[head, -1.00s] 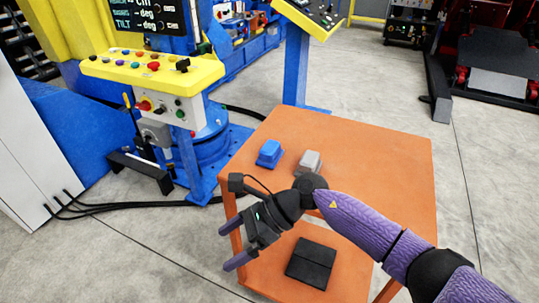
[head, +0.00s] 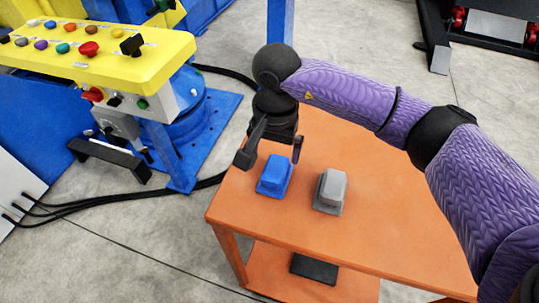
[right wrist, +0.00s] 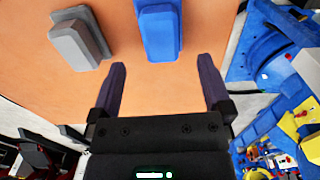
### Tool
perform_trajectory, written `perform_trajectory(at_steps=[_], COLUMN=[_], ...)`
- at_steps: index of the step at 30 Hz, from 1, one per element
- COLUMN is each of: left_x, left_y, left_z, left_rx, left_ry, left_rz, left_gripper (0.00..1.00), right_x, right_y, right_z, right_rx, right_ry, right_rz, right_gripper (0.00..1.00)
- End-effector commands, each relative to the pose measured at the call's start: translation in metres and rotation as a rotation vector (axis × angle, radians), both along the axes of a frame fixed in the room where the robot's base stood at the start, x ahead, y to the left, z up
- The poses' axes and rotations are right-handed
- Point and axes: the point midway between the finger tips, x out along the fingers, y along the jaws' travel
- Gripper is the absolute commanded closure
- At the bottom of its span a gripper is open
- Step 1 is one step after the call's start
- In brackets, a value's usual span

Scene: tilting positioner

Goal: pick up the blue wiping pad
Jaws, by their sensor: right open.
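The blue wiping pad (head: 274,176) lies on the orange table top near its left edge. In the right wrist view the blue pad (right wrist: 160,28) shows at the top, between and beyond the fingers, with its far end cut off. My right gripper (head: 281,153) is over the table right by the pad, pointing down, partly hidden by its own wrist. In the right wrist view my right gripper (right wrist: 162,65) is open with nothing between its fingers. My left gripper is not in view.
A grey pad (head: 331,190) lies to the right of the blue one on the orange table (head: 375,225). A dark flat object (head: 314,268) is on the lower shelf. A yellow control panel (head: 90,45) with several buttons stands at the left. The table's right part is clear.

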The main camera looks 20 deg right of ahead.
Motion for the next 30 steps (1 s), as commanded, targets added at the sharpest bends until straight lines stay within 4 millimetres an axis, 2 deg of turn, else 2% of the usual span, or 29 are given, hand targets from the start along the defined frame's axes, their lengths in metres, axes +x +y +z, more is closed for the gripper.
perform_trajectory(at_steps=[6, 12, 20, 30], left_x=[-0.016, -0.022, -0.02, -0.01], left_y=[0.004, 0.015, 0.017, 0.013], left_z=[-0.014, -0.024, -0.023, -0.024], left_rx=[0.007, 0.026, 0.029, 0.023], left_ry=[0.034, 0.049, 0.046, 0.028], left_rz=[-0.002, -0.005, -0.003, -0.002], left_gripper=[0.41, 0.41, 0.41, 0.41], right_x=[0.003, 0.012, 0.013, 0.013], right_y=[-0.002, -0.005, -0.006, -0.006], right_z=[-0.05, -0.086, -0.09, -0.089], right_rx=[0.001, 0.002, 0.001, 0.002], right_ry=[0.007, 0.005, 0.002, 0.001], right_rz=[-0.002, -0.001, -0.001, -0.001], right_gripper=[0.0, 0.0, 0.0, 0.7])
